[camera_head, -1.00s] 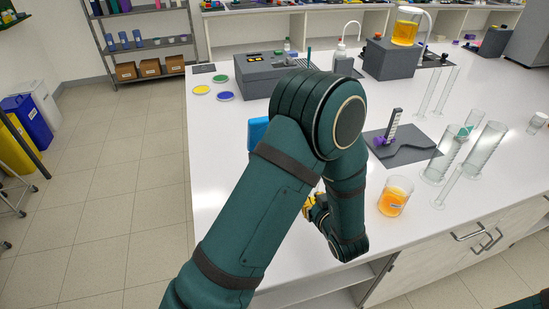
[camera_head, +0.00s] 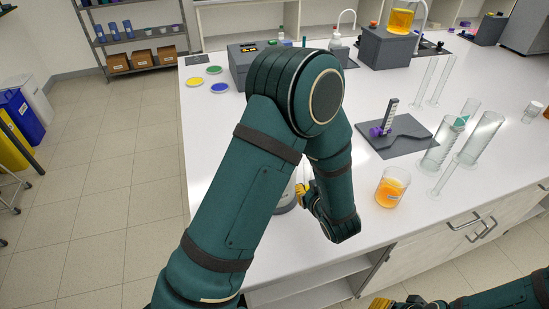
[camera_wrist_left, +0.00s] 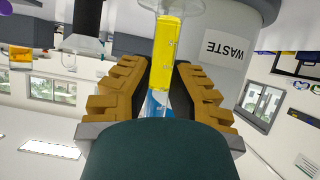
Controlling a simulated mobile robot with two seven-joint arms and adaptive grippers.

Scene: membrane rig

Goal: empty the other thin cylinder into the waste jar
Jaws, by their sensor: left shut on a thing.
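My left gripper (camera_head: 308,195) is near the front edge of the bench, partly hidden by my arm. In the left wrist view its fingers (camera_wrist_left: 160,70) are shut on a thin clear cylinder (camera_wrist_left: 165,45) with yellow liquid in it. The wrist picture is turned over. The grey-white waste jar (camera_wrist_left: 225,75), labelled WASTE, is close behind the cylinder there. In the head view, a grey rounded piece that seems to be the jar (camera_head: 286,204) shows beside my arm, mostly hidden. My right gripper (camera_head: 396,303) shows only in part at the bottom edge.
A beaker of orange liquid (camera_head: 392,187) stands right of my left arm. Several clear cylinders (camera_head: 481,140) stand farther right. A grey mat (camera_head: 410,145) with a purple-ended piece lies behind the beaker. A grey box (camera_head: 385,48) carries a yellow-filled beaker (camera_head: 400,21).

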